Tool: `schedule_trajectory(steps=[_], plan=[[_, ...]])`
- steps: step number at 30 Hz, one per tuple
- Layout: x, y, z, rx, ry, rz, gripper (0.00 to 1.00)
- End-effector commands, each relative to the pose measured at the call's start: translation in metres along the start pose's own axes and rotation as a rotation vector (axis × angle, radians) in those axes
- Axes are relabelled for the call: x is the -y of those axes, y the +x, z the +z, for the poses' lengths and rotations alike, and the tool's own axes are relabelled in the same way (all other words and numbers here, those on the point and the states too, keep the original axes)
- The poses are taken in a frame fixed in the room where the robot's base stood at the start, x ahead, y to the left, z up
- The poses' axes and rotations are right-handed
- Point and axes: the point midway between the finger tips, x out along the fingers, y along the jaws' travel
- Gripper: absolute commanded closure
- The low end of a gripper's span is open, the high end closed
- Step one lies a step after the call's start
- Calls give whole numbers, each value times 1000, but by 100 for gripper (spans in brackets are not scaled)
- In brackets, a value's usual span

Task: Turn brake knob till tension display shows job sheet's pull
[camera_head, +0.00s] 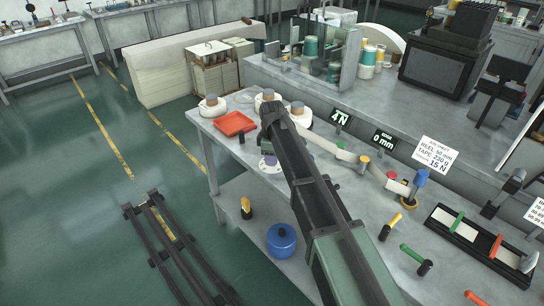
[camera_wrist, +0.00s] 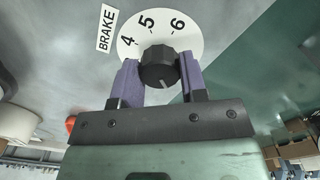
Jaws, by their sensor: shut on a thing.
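The black brake knob (camera_wrist: 158,62) sits on a round white dial (camera_wrist: 186,38) in the wrist view, with 4, 5 and 6 visible. A BRAKE label (camera_wrist: 106,30) is beside it. My gripper (camera_wrist: 159,72) has its two purple fingers on either side of the knob, shut on it. A pale mark on the knob faces the gripper, away from those numerals. The lower dial is hidden. In the head view the tension display (camera_head: 341,118) reads 4 N. The job sheet (camera_head: 435,154) shows reel 50 mm, tape 230 g and 15 N.
A second display (camera_head: 383,141) reads 0 mm. A red tray (camera_head: 235,124) lies on the bench left of my arm. A blue pot (camera_head: 282,241) is on the lower shelf. A black rack (camera_head: 481,238) and several coloured-handled tools lie at the right.

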Motion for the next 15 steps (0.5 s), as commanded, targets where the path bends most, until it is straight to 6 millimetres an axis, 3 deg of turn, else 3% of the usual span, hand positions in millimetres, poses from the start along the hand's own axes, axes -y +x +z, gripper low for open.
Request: schedule_trajectory(steps=[15], plan=[[0, 0, 0, 0, 320, 0, 84]])
